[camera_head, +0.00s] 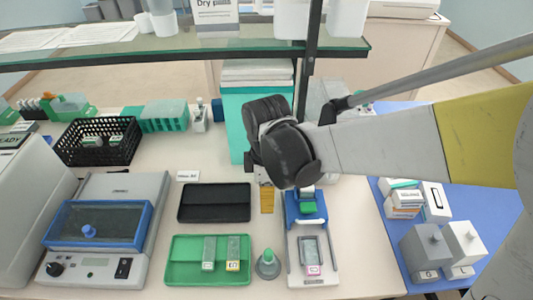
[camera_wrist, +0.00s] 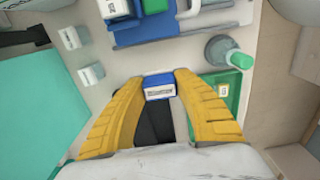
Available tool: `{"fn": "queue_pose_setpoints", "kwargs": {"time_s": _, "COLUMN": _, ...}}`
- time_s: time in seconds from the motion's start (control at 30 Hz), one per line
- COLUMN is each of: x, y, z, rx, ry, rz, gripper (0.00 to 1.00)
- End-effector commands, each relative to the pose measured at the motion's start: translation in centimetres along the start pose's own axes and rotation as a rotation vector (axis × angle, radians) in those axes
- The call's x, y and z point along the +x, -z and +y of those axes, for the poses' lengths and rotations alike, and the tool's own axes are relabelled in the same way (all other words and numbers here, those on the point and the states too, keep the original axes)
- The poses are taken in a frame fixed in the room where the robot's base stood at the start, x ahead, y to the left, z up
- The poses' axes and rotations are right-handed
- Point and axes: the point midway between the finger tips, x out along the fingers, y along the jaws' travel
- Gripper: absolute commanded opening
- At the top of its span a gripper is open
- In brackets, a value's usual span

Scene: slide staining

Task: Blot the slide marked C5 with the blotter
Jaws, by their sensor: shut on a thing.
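My gripper (camera_wrist: 159,82) is shut on a small blue block with a white label (camera_wrist: 159,87), which looks like the blotter; its text is too small to read. In the head view my gripper (camera_head: 267,198) hangs above the bench beside a blue-and-white stand, and the held block cannot be made out. A slide with a pink end (camera_head: 313,255) lies on the stand's pale front plate (camera_head: 291,262). Two more slides, one pale (camera_head: 209,252) and one yellow-ended (camera_head: 233,252), lie in the green tray (camera_head: 190,276). I cannot read which slide is C5.
A black tray (camera_head: 214,202) lies behind the green tray. A grey cone-shaped bottle with a green top (camera_head: 268,263) stands between the green tray and stand. A blue-lidded device (camera_head: 100,222) is left; grey blocks (camera_head: 425,250) stand right. A glass shelf (camera_head: 180,48) crosses above the back.

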Motion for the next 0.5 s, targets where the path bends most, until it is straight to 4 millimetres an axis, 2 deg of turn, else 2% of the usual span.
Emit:
{"fn": "queue_pose_setpoints", "kwargs": {"time_s": 0.17, "x": 0.7, "y": 0.0, "z": 0.0, "rx": 0.001, "ry": 0.000, "rz": 0.000, "gripper": 0.10}}
{"fn": "queue_pose_setpoints", "kwargs": {"time_s": 0.4, "x": 4.8, "y": 0.0, "z": 0.1, "rx": 0.001, "ry": 0.000, "rz": 0.000, "gripper": 0.10}}
{"fn": "queue_pose_setpoints", "kwargs": {"time_s": 0.5, "x": 5.8, "y": 0.0, "z": 0.1, "rx": 0.001, "ry": 0.000, "rz": 0.000, "gripper": 0.10}}
